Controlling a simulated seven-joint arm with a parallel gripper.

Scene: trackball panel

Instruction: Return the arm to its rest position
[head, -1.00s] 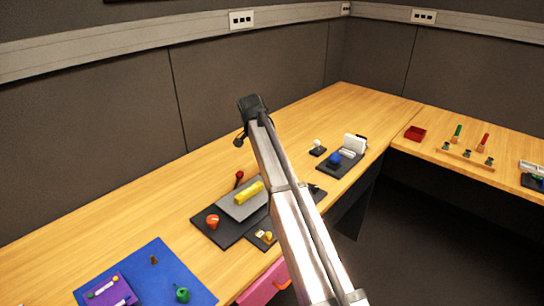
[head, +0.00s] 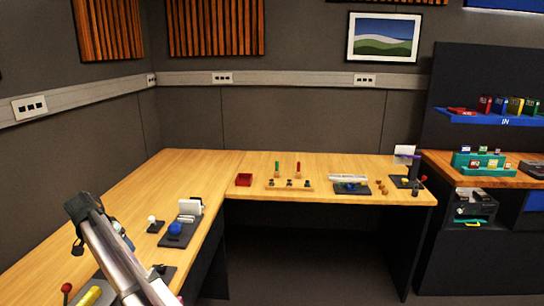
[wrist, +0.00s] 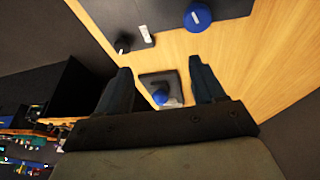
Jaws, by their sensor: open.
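My arm reaches up from the bottom left of the head view, with my gripper (head: 78,238) at its end over the left desk. In the wrist view my gripper (wrist: 163,85) shows two dark fingers spread apart with nothing held between them. Beyond the fingers lies a small dark plate with a blue knob (wrist: 161,97). A blue trackball (head: 175,229) sits on a dark panel (head: 171,241) to the right of my arm in the head view. My gripper is apart from that panel.
A red-topped lever (head: 66,289) is near my arm. Bare desk (head: 185,172) lies in the corner.

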